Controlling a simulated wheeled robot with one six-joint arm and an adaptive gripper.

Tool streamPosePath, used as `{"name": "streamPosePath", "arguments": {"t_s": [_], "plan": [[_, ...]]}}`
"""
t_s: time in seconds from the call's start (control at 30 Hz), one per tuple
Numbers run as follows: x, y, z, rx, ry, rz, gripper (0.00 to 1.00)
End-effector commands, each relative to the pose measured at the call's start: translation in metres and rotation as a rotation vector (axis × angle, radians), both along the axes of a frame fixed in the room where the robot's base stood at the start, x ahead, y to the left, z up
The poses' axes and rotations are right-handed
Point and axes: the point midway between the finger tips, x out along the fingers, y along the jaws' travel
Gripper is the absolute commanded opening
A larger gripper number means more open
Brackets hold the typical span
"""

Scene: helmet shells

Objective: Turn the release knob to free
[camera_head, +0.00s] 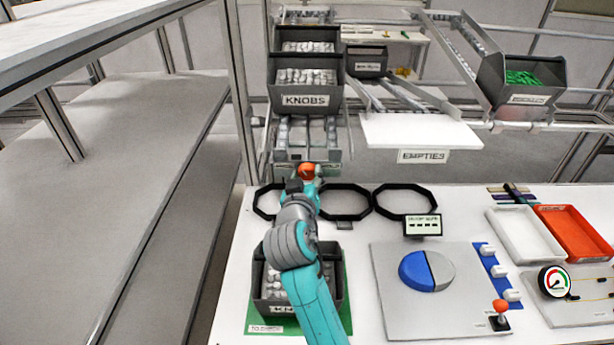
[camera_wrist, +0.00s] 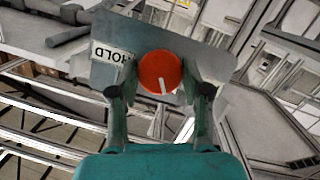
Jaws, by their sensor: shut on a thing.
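The release knob (camera_head: 307,170) is a round orange-red knob at the far edge of the white bench, below the KNOBS chute. In the wrist view the knob (camera_wrist: 158,66) sits on a grey plate (camera_wrist: 118,32), with a white pointer mark aimed toward the bottom of the picture. A label reading HOLD (camera_wrist: 113,54) is on the plate, left of the knob. No label reading free shows. My gripper (camera_head: 304,181) reaches over the bench to the knob. In the wrist view my gripper (camera_wrist: 159,80) has one finger on each side of the knob, shut on it.
Black octagonal rings (camera_head: 345,216) lie on the bench just around and beside my arm. A dark bin (camera_head: 344,262) on a green mat stands below the arm. A panel with a blue-and-grey disc (camera_head: 427,271) is to the right. The KNOBS bin (camera_head: 304,100) is behind.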

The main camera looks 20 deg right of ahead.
Motion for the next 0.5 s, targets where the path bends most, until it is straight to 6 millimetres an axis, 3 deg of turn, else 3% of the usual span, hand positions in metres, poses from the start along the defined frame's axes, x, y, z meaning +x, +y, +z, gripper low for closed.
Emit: {"name": "streamPosePath", "arguments": {"t_s": [0.5], "plan": [[0.0004, 0.0013, -0.0024, -0.186, 0.065, -0.04, 0.13]]}}
